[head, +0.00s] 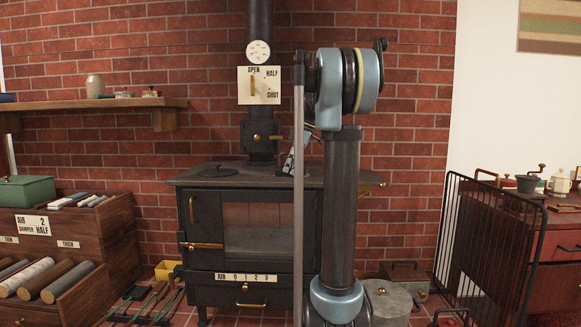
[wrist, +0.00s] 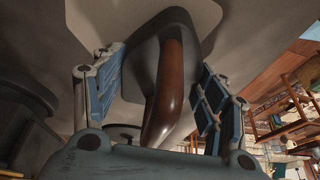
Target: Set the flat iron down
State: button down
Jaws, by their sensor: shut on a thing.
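The flat iron's curved brown handle (wrist: 170,85) runs between the fingers of my gripper (wrist: 160,90) in the wrist view. The iron's grey body lies behind the handle, close to a broad grey surface. My gripper is shut on the flat iron. In the head view my gripper (head: 292,158) is low over the top of the black stove (head: 200,178), partly behind my arm. The iron cannot be made out there, and I cannot tell whether its base touches the stove top.
A round dark lid (head: 217,171) lies on the stove top at left. The flue pipe (head: 260,100) rises at the back, with a dial and a sign. A black wire guard (head: 485,240) stands at right. A wooden shelf (head: 90,105) is at upper left.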

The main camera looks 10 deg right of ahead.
jog(key=shift+c, duration=1.7)
grip_release()
jog(key=v, duration=1.2)
jog(key=shift+s, duration=0.1)
